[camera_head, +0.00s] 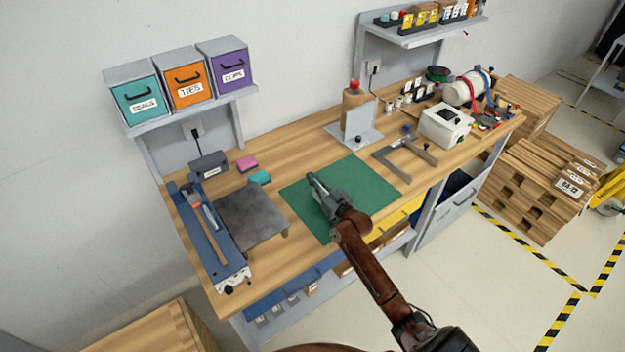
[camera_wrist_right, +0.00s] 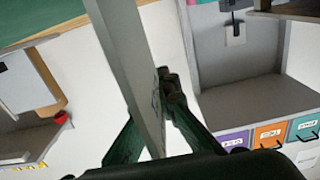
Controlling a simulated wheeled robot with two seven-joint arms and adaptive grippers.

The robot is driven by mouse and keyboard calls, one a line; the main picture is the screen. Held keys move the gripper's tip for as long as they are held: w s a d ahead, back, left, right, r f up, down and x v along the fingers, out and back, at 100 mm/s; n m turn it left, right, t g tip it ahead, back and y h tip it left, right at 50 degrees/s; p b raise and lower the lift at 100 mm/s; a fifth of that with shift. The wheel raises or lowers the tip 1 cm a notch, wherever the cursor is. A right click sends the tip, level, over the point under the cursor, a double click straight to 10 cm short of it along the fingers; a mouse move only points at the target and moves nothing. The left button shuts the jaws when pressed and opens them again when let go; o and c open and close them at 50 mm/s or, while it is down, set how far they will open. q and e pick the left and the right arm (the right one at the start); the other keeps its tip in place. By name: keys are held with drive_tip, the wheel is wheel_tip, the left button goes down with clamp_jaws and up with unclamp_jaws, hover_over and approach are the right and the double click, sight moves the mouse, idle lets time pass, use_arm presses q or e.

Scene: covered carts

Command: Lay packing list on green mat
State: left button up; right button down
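The green mat (camera_head: 368,183) lies flat and bare on the middle of the wooden bench. It also shows in a corner of the right wrist view (camera_wrist_right: 40,14). My right gripper (camera_head: 317,187) is over the mat's left half. In the right wrist view its fingers (camera_wrist_right: 160,105) close on a pale, thin, stiff piece with faint print on one face, which I take to be the packing list (camera_wrist_right: 128,50). It is seen nearly edge-on there, so its full face is hidden. My left gripper is not in view.
A dark grey plate (camera_head: 252,216) and a blue tool rail (camera_head: 212,240) lie left of the mat. Pink (camera_head: 247,163) and teal (camera_head: 260,177) blocks sit behind. A metal square (camera_head: 398,164), a white label printer (camera_head: 446,125) and a grey stand (camera_head: 354,136) stand right and behind.

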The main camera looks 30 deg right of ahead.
drive_tip(key=c, duration=2.7)
unclamp_jaws()
drive_tip(key=shift+s+a+f, duration=0.1)
drive_tip(key=shift+s+f, duration=0.05)
drive_tip(key=shift+f, duration=0.65)
drive_tip(key=o, duration=0.5)
drive_tip(key=shift+a+f, duration=0.15)
drive_tip(key=shift+f, duration=0.1)
drive_tip(key=shift+o, duration=0.2)
drive_tip(key=shift+r+p, duration=0.45)
drive_tip(key=shift+r, duration=0.15)
drive_tip(key=s, duration=0.3)
drive_tip(key=s+d, duration=0.1)
drive_tip(key=s, duration=0.6)
drive_tip(key=shift+s+d+r, duration=0.15)
drive_tip(key=shift+s+r, duration=0.15)
drive_tip(key=shift+s, duration=0.1)
drive_tip(key=shift+s+r, duration=0.1)
drive_tip(key=shift+s, duration=0.15)
drive_tip(key=shift+s+d, duration=0.1)
